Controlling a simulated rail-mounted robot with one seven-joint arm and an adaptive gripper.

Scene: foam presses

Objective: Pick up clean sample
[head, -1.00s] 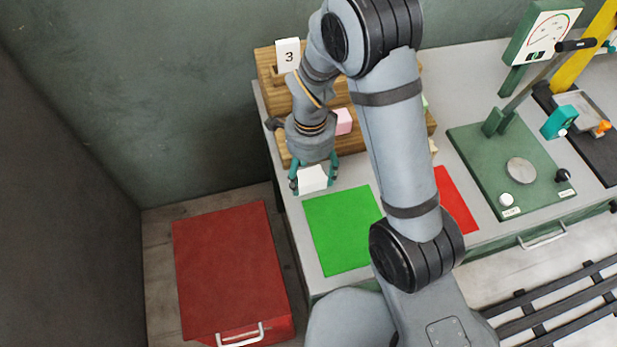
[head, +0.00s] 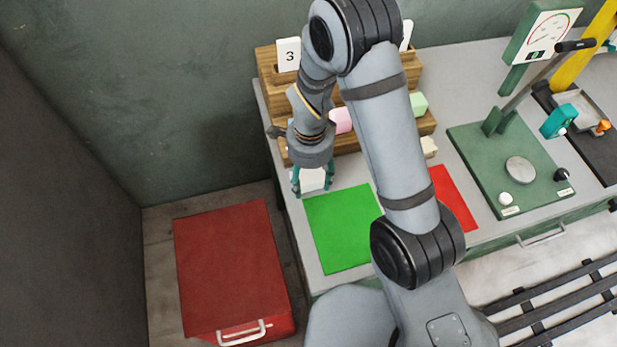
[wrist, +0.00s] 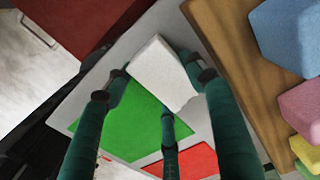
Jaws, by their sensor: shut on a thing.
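A white foam block (head: 312,179) is between the teal fingers of my gripper (head: 312,185), close to the front left of the wooden rack and behind the green mat (head: 340,228). In the wrist view the white block (wrist: 162,74) shows between the fingers of my gripper (wrist: 160,85), with the green mat (wrist: 125,122) beyond it. My gripper is shut on the block. The fingers hide part of its sides, and I cannot tell whether it touches the table.
A wooden stepped rack (head: 268,65) holds a pink block (head: 342,120), a green block (head: 419,104) and a number 3 card (head: 289,55). A red mat (head: 456,200) and a green press (head: 520,150) are to the right. A red cabinet (head: 230,265) stands at lower left.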

